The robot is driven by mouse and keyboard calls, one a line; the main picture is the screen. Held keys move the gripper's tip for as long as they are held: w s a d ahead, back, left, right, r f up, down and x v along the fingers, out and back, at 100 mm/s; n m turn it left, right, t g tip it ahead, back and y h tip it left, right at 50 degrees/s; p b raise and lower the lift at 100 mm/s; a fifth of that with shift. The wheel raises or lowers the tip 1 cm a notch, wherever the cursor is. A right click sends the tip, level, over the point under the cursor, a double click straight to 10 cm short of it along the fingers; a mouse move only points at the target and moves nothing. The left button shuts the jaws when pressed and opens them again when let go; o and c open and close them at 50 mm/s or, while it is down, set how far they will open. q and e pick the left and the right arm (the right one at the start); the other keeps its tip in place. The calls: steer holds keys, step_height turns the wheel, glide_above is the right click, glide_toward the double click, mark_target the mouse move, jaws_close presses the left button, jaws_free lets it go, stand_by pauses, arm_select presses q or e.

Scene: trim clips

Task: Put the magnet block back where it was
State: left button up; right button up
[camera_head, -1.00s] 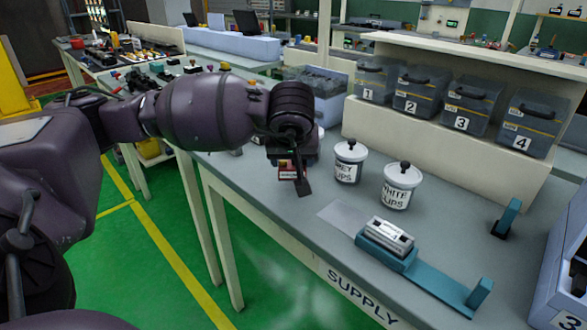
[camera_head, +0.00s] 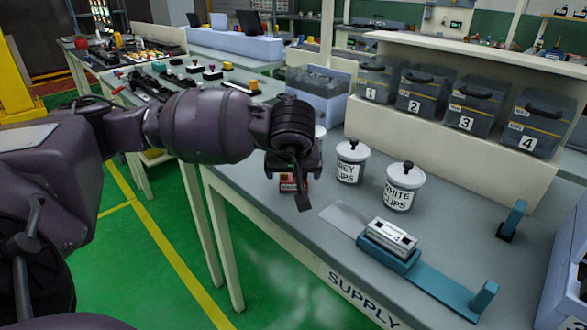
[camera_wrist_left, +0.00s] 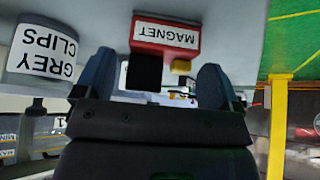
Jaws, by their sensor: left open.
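The magnet block (camera_wrist_left: 165,36) is a red block with a white MAGNET label, upside down in the left wrist view. A black square part and a small yellow part show beside it. In the head view the block (camera_head: 289,185) shows small and partly hidden below my left gripper (camera_head: 297,190), near the table's left edge. My left gripper (camera_wrist_left: 156,68) is open in the wrist view, with one finger on each side of the black part. I cannot tell whether the fingers touch the block, or whether it rests fully on the table.
The grey clips tub (camera_head: 349,163) and white clips tub (camera_head: 401,187) stand right of the gripper on the supply table (camera_head: 300,222). A teal fixture (camera_head: 437,285) holding a white-labelled block (camera_head: 390,238) lies nearer the front. Numbered bins (camera_head: 421,88) line the back shelf.

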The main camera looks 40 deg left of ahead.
arm_select(q)
steer(key=shift+r, duration=0.35)
steer(key=p+v, duration=0.2)
steer(key=v, duration=0.9)
steer(key=shift+s+r, duration=0.2)
steer(key=shift+r, duration=0.05)
steer(key=shift+d, duration=0.15)
